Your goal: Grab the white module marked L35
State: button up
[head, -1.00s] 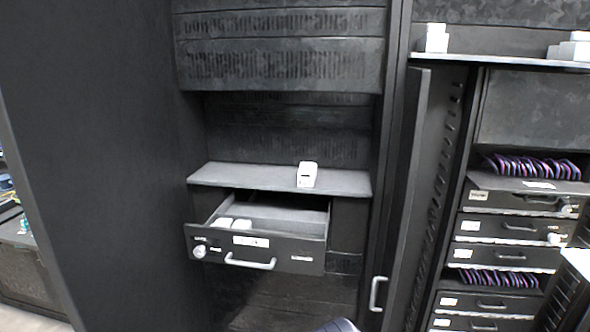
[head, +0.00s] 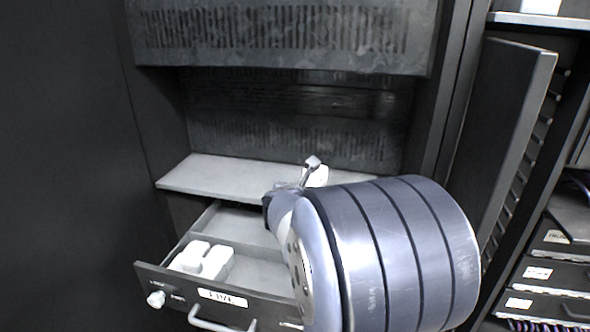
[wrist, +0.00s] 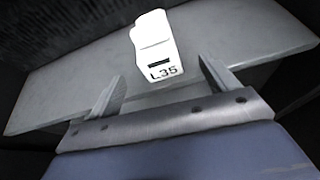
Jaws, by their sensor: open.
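The white module marked L35 (wrist: 154,48) stands on the grey shelf (wrist: 80,72) in the wrist view, its label facing me. In the head view the module (head: 318,177) shows only in part behind my gripper, on the shelf (head: 225,175). My gripper (wrist: 160,85) is open and empty, its two fingers pointing at the module. The module lies just ahead of and between the fingertips, with a gap that I cannot measure. In the head view my gripper (head: 308,170) is at the shelf's front edge, and my arm hides the shelf's right part.
An open drawer (head: 262,268) sticks out below the shelf, with white modules (head: 203,260) in its left part. A cabinet door (head: 495,140) stands open at the right. A louvred panel (head: 280,35) overhangs the shelf.

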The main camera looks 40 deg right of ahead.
aim_at(310, 184)
jog(key=shift+n, duration=0.4)
jog(key=x, duration=0.6)
jog(key=shift+w+r, duration=0.3)
jog(key=shift+r, duration=0.05)
jog(key=shift+r+x, duration=0.15)
jog(key=shift+x, duration=1.2)
jog(key=shift+r+x, duration=0.1)
jog(key=shift+x, duration=1.25)
jog(key=shift+w, duration=0.15)
jog(key=shift+c, duration=0.4)
jog(key=c, duration=1.1)
